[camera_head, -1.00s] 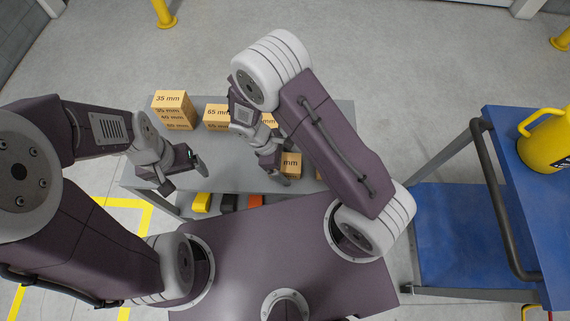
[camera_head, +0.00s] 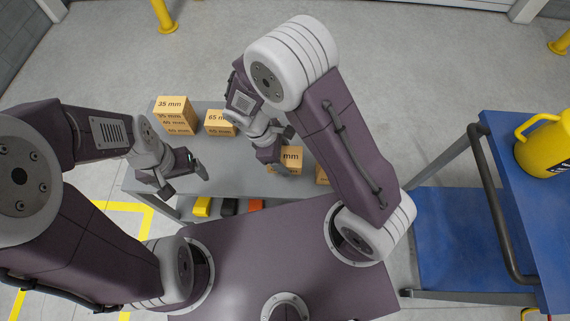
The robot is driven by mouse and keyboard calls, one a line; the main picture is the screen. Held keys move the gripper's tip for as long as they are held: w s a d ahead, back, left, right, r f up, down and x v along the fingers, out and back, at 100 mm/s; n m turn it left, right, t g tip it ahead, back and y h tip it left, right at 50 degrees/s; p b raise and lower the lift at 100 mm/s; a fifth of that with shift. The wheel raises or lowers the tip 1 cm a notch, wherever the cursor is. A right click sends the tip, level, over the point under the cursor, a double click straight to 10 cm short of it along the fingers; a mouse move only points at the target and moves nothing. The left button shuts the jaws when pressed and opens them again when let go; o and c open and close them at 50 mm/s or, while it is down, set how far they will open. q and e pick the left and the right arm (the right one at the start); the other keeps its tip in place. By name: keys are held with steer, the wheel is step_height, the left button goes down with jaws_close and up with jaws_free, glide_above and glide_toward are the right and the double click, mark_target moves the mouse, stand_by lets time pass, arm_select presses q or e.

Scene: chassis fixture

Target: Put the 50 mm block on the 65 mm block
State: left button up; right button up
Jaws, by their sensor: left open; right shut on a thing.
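The 65 mm block (camera_head: 220,124), a light wooden cube, sits on the grey bench left of my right gripper. My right gripper (camera_head: 274,160) is shut on a wooden block (camera_head: 292,160) at its right side. Only "mm" of that block's label shows; its number is hidden behind the gripper, and I cannot tell whether it is clear of the bench. My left gripper (camera_head: 186,172) is open and empty above the bench's left front part, in front of a block stack. No label reading 50 mm is readable.
A stack of blocks (camera_head: 175,117) with 35 mm on top stands at the bench's back left. Another block (camera_head: 322,175) is partly hidden by my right arm. The grey bench (camera_head: 236,177) has bare room at front. A blue cart (camera_head: 462,235) with a yellow jug (camera_head: 548,145) stands right.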

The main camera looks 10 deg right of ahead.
mark_target(285, 156)
step_height(285, 156, up, 3)
steer(key=shift+f, duration=0.1)
step_height(285, 156, up, 12)
steer(key=p, duration=1.1)
steer(key=shift+f+p, duration=0.25)
steer(key=shift+p, duration=0.1)
